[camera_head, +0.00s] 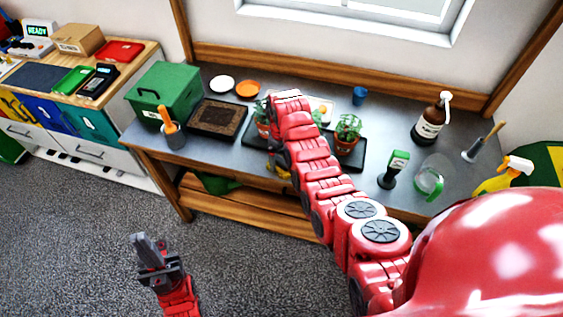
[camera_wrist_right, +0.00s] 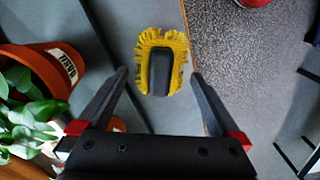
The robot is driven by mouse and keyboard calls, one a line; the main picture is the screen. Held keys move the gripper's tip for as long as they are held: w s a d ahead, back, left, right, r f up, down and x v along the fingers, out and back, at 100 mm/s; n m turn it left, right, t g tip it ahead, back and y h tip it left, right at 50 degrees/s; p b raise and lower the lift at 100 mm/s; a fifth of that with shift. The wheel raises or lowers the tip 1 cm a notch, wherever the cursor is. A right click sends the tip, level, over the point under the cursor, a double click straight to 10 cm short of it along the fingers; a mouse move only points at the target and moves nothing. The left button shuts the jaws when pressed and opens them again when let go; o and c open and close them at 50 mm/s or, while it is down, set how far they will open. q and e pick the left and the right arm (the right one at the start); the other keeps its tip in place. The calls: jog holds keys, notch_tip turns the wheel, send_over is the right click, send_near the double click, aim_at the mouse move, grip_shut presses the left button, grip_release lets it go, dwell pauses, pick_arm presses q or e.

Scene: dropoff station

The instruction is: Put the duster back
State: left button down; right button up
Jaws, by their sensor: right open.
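The duster (camera_wrist_right: 162,64) has a yellow fringe and a dark handle along its middle. In the right wrist view it lies on the grey tabletop by the front edge, in line with the gap between my right fingers. My right gripper (camera_wrist_right: 159,74) is open and empty above it. In the head view my right arm hides most of that spot, and only a bit of the yellow duster (camera_head: 283,173) shows. My left gripper (camera_head: 150,250) is low over the carpet, away from the table; its jaw gap is unclear.
A labelled terracotta pot (camera_wrist_right: 45,70) with a plant stands close left of my right gripper. The workbench (camera_head: 220,155) also holds a green box (camera_head: 165,95), a soil tray (camera_head: 215,118), a potted plant (camera_head: 347,133) and a brown bottle (camera_head: 428,127). Carpet in front is clear.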

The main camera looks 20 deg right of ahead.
aim_at(281, 161)
notch_tip(281, 161, up, 3)
jog(key=shift+f+b, duration=0.1)
jog(key=shift+b, duration=0.55)
notch_tip(281, 161, up, 5)
jog(key=shift+f+p, duration=0.1)
jog(key=shift+p, duration=0.75)
jog(key=shift+r+p, duration=0.65)
jog(key=shift+r, duration=0.05)
jog(key=shift+s+f, duration=0.1)
jog(key=shift+f, duration=0.05)
